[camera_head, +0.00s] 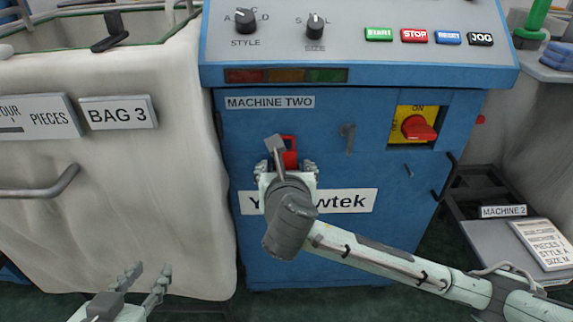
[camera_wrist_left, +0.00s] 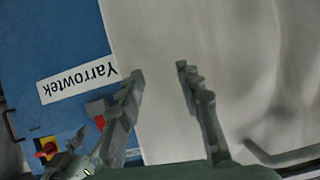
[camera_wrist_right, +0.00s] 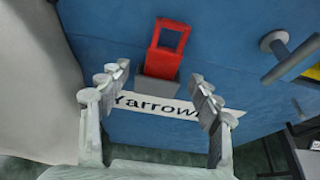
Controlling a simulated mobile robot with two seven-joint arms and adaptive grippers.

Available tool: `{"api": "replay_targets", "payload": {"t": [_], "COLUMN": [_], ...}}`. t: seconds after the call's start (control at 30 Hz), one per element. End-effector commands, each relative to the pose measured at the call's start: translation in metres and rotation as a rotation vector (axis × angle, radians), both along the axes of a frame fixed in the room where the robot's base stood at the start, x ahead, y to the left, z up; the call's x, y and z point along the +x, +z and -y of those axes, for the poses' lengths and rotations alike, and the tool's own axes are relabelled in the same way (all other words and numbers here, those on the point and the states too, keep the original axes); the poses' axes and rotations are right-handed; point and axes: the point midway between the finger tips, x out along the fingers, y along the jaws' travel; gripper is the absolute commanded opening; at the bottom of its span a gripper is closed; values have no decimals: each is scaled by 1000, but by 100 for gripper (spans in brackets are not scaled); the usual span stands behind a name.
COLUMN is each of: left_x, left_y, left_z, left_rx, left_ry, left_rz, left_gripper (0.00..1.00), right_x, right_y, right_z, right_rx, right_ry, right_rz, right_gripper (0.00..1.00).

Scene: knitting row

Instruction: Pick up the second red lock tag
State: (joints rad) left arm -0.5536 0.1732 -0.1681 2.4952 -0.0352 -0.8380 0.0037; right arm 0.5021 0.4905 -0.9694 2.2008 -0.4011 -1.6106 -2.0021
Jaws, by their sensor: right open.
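A red lock tag (camera_wrist_right: 166,50) with an open loop stands in a small grey holder (camera_wrist_right: 159,88) on the blue front of Machine Two. In the head view the red lock tag (camera_head: 290,152) shows just above my right gripper (camera_head: 288,172), which hides its lower part. My right gripper is open and empty; in its wrist view its fingers (camera_wrist_right: 160,82) point at the panel on either side of the holder, apart from the tag. My left gripper (camera_head: 143,275) is open and empty low at the left, in front of the white bag.
A red rotary switch (camera_head: 418,127) on a yellow plate is at right on the machine. A peg (camera_head: 348,138) sticks out between it and the tag. The white bag cart (camera_head: 170,200) stands at left. A black trolley (camera_head: 480,190) stands at right.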

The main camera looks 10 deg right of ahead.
Motion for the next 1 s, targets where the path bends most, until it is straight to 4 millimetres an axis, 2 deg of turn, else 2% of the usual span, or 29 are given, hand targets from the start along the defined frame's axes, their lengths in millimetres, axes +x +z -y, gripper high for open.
{"api": "replay_targets", "payload": {"t": [0.23, 0.53, 0.9, 1.0], "left_x": [11, 12, 12, 12], "left_y": [26, 31, 31, 31], "left_z": [21, 23, 23, 23], "left_rx": [-59, -66, -66, -66], "left_ry": [-36, -41, -41, -41], "left_rz": [141, 159, 159, 158], "left_gripper": [35, 35, 35, 35], "right_x": [23, 26, 26, 26], "right_y": [-12, -13, -13, -12], "right_z": [7, 7, 7, 7], "right_rx": [0, 1, 1, 1], "right_ry": [0, 1, 1, 1], "right_rz": [-1, -1, -1, -1], "right_gripper": [64, 64, 18, 13]}}
